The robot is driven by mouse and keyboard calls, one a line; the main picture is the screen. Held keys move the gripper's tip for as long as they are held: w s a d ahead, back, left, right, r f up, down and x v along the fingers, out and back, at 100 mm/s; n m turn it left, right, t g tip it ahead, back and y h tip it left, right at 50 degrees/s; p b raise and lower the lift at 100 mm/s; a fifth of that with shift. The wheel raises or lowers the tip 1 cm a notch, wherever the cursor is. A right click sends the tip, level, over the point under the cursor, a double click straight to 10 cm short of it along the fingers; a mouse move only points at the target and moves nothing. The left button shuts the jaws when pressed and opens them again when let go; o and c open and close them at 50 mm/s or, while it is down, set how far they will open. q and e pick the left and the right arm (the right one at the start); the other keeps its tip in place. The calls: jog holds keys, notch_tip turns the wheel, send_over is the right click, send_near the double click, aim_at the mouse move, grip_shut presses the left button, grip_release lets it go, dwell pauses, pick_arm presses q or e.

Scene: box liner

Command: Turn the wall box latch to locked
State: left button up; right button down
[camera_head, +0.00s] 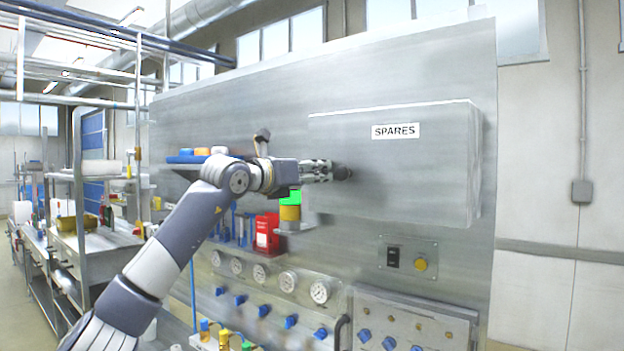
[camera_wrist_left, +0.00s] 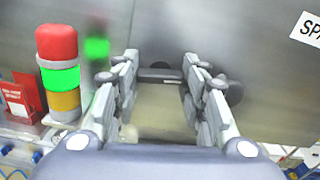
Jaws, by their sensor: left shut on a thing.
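The grey wall box (camera_head: 420,165) labelled SPARES is mounted on the metal panel, and its door looks closed. My left gripper (camera_head: 333,172) reaches the left part of the box front and is shut on the dark latch (camera_head: 344,173). In the left wrist view, the latch (camera_wrist_left: 160,75) shows as a dark bar between the fingertips of the left gripper (camera_wrist_left: 162,85). The fingers hide much of the latch, and I cannot tell which way it is turned. My right gripper is in neither view.
A stack light (camera_head: 290,212) with its green segment lit stands on a small ledge below my left gripper. A red box (camera_head: 267,232) stands left of it. Gauges (camera_head: 288,281), blue valves (camera_head: 291,321) and a switch plate (camera_head: 408,257) are lower on the panel.

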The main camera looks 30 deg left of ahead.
pick_arm(q)
jog(key=n+b, duration=0.5)
jog(key=n, duration=0.6)
jog(key=shift+n, duration=0.4)
jog(key=shift+r+n+b, duration=0.1)
jog(key=shift+n+b, duration=0.45)
jog(key=shift+n, duration=1.65)
jog(key=o, duration=1.1)
jog(key=shift+c, duration=0.2)
jog(key=shift+a, duration=0.1)
